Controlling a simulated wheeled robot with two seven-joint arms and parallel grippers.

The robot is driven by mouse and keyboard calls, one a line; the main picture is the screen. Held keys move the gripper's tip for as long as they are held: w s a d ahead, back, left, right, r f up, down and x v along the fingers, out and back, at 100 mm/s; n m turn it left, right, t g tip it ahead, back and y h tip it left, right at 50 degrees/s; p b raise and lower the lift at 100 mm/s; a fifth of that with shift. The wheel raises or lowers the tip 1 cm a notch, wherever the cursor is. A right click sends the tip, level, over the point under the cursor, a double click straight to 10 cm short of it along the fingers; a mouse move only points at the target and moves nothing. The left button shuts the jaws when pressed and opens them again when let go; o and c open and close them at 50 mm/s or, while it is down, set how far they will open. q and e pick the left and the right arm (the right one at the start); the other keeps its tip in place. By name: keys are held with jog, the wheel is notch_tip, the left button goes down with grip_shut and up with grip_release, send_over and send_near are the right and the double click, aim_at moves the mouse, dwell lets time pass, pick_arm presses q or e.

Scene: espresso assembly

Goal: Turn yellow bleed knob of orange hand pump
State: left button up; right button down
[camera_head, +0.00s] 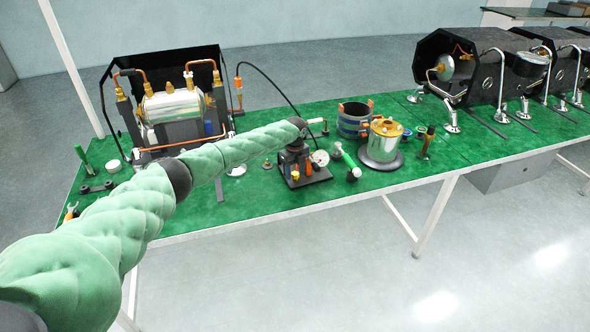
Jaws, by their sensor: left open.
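The hand pump (308,168) stands on the green table mat, a small black and orange unit with a round white gauge (320,157) on its right. A small yellow spot low on its front looks like the bleed knob (295,175). My left arm reaches in from the left, and its dark gripper (295,157) points down at the top of the pump. It is open, with its fingertips hard to separate from the black pump body. I cannot tell whether it touches the knob. My right gripper is not in view.
An open machine housing with a silver boiler (172,105) stands behind on the left. A black hose (272,82) arcs from it toward the pump. Right of the pump are a green-handled tool (345,156), a dark blue ring (353,122) and a brass-topped silver vessel (384,140). More machines stand far right.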

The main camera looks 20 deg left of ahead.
pick_arm(q)
jog(key=shift+f, duration=0.25)
jog(key=c, duration=1)
